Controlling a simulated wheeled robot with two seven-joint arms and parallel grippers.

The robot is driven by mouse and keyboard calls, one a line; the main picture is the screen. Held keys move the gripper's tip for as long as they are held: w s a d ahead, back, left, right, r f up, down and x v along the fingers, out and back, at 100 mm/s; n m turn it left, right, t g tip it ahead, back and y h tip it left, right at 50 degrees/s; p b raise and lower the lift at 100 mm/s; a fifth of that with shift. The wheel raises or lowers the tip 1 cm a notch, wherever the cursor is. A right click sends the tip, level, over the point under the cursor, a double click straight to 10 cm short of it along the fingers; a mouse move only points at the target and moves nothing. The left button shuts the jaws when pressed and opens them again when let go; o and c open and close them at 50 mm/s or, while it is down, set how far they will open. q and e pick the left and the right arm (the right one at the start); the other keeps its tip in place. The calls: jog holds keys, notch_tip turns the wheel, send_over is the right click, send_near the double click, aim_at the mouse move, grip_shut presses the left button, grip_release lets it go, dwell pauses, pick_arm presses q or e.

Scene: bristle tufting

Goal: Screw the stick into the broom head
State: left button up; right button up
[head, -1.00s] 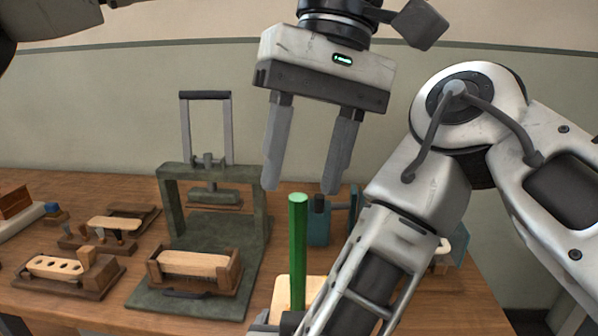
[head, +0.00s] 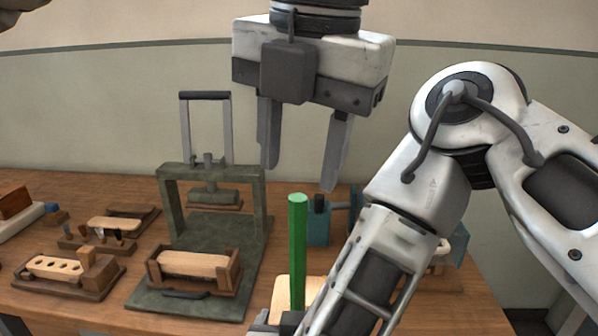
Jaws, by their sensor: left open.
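The green stick (head: 298,250) stands upright at the lower middle of the head view, its lower end hidden at my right arm. My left gripper (head: 300,178) is above the stick, with its two fingers pointing down and apart and nothing between them. The fingertips are close to the stick's top in the picture; I cannot tell the exact gap in depth. A pale wooden piece (head: 283,291) shows behind the stick's lower part, possibly the broom head, mostly hidden. Part of my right gripper (head: 265,321) shows at the bottom edge, its fingers not clear.
A green press (head: 168,200) with a lever handle stands on the wooden table (head: 85,302). A wooden block in a cradle (head: 195,266) sits before it. A drilled block (head: 55,267) and small tools lie left. A teal device (head: 318,225) stands behind the stick.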

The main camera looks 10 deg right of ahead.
aim_at(297, 225)
pick_arm(q)
jog(key=n, duration=0.2)
jog(key=w+n+t, duration=0.1)
jog(key=n, duration=0.1)
jog(key=n+h, duration=0.1)
jog(key=n, duration=0.1)
jog(key=shift+w+f+t, duration=0.15)
jog(key=shift+w+t, duration=0.15)
jog(key=shift+w, duration=0.1)
jog(key=x, duration=1.2)
jog(key=shift+d, duration=0.1)
jog(key=shift+c, duration=0.4)
